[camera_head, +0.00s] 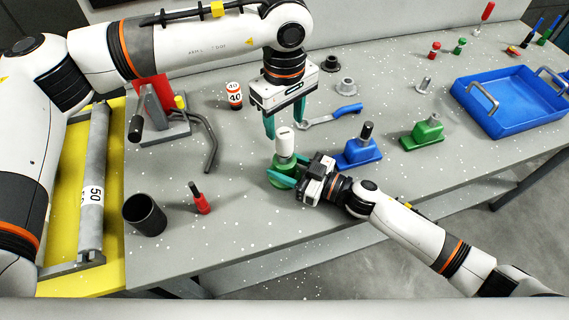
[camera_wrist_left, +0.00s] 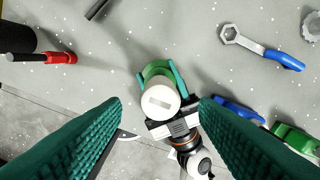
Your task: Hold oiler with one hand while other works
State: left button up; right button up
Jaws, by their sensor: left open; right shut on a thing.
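The oiler, a green round body with a white cap (camera_head: 285,140), stands upright near the front of the bench; its white top also shows in the left wrist view (camera_wrist_left: 160,101). My right gripper (camera_head: 284,172) is shut on the oiler's green body from the right. My left gripper (camera_head: 284,120) is above the white cap, pointing down. Its teal fingers are open and apart, with nothing between them. In the left wrist view the cap lies beyond the gap between the fingers.
A blue block with a black knob (camera_head: 361,152) and a green block (camera_head: 424,134) stand to the right. A blue-handled wrench (camera_head: 333,115) lies behind. A blue tray (camera_head: 515,112) is far right.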

aim_at(284, 133)
pick_arm(q)
jog(key=m, duration=0.3)
jog(key=shift+f, duration=2.3)
jog(key=shift+c, duration=0.5)
